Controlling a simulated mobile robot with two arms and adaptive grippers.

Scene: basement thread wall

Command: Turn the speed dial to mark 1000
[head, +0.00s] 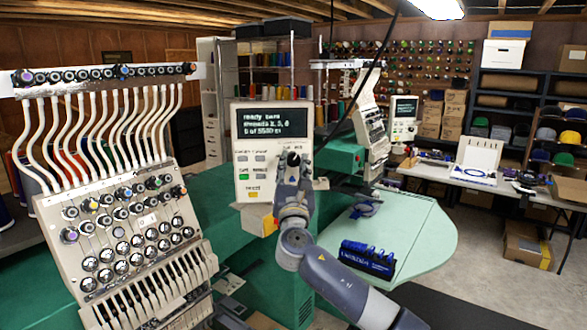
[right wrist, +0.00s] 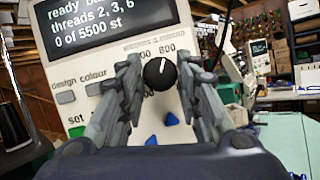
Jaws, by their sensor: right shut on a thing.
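The control panel (head: 245,190) is a pale box with a dark display (head: 272,123) reading "ready" and "0 of 5500 st". The speed dial (right wrist: 160,74) is a round black knob with a white pointer line. The line points up and slightly right, close to the printed 800 (right wrist: 167,49); mark 1000 is not visible, likely behind a finger. My right gripper (head: 292,172) is at the panel's right side, its fingers on both sides of the dial, shut on it. The head view hides most of the dial behind this gripper. My left gripper is not in view.

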